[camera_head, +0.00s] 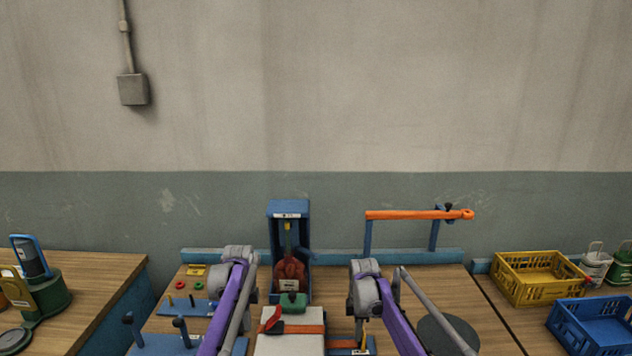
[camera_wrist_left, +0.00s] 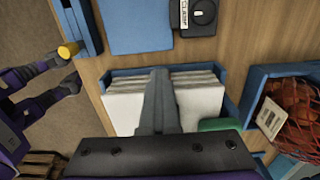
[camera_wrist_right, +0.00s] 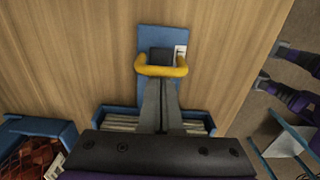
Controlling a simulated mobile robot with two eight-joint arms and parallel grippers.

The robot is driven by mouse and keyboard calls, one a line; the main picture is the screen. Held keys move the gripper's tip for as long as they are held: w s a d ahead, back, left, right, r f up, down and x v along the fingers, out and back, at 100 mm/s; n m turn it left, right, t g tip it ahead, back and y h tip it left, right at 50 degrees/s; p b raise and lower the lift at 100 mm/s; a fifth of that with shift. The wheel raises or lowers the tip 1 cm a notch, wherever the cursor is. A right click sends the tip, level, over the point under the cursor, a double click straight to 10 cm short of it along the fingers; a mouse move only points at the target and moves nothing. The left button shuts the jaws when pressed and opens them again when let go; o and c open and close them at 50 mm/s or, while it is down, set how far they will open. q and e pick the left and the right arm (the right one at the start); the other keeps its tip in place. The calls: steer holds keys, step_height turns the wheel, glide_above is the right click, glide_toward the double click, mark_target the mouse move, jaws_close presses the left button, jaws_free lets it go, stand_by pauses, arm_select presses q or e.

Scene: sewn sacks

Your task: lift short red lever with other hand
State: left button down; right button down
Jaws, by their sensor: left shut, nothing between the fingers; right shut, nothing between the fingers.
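A short red lever (camera_head: 272,319) stands tilted on the white-topped unit (camera_head: 290,345) at the centre of the bench, beside an orange-red strap. I cannot make it out in either wrist view. My left gripper (camera_wrist_left: 158,72) is shut and empty over white stacks in a blue tray (camera_wrist_left: 118,73). My right gripper (camera_wrist_right: 160,82) is shut and empty, its tips at a yellow handle (camera_wrist_right: 149,71) on a blue plate (camera_wrist_right: 160,35); I cannot tell whether they touch. In the head view my arms reach in on both sides of the lever; the fingertips are hard to make out.
A blue open box (camera_head: 288,208) with a red netted sack (camera_head: 291,270) stands behind the lever. A green block (camera_head: 293,300) is in front of it. An orange bar (camera_head: 415,214) stands at the back right. Yellow (camera_head: 540,275) and blue (camera_head: 590,325) crates are far right.

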arm_select(q)
steer(key=shift+f, duration=0.2)
steer(key=shift+d+f, duration=0.2)
steer(key=shift+f, duration=0.4)
steer(key=c, duration=1.6)
jaws_free()
steer(key=shift+c, duration=1.6)
jaws_free()
step_height(320, 180, up, 8)
